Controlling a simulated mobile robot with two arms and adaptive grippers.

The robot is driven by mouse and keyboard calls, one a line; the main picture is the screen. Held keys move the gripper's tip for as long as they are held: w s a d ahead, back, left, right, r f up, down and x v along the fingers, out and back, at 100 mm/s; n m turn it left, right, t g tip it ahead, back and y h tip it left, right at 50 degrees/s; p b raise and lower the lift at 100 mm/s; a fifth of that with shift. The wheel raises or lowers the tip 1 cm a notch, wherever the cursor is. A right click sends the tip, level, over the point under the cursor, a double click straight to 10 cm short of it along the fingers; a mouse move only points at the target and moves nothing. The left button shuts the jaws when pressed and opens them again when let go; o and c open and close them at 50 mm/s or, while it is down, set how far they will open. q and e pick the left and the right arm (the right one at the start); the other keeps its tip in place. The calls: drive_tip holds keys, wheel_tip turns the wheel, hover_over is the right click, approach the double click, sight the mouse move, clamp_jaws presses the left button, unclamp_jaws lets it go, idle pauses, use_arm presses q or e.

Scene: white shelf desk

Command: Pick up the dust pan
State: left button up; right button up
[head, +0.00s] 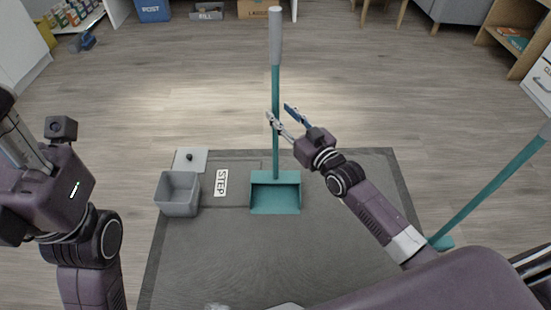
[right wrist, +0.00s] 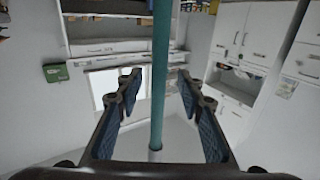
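The dust pan (head: 275,195) is teal, with a long upright teal handle and a grey grip at the top. Its scoop rests on the dark mat in the middle of the head view. My right gripper (head: 283,115) is open at the middle of the handle. In the right wrist view the handle (right wrist: 159,70) runs upright between the two spread blue-padded fingers (right wrist: 160,110), with gaps on both sides. Whether it is fully inside the grip is hard to tell. My left gripper is at the left edge of the head view, its fingertips not clearly visible.
A grey bin (head: 178,195) and a board marked STEP (head: 221,183) are on the mat (head: 215,240) left of the scoop. A second teal pole (head: 490,190) leans at the right, beyond my right arm. Boxes stand at the far edge; the wood floor between is mostly clear.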

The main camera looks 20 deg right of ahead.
sight(278, 110)
drive_tip(key=shift+b+x, duration=0.85)
drive_tip(key=shift+x, duration=0.9)
clamp_jaws()
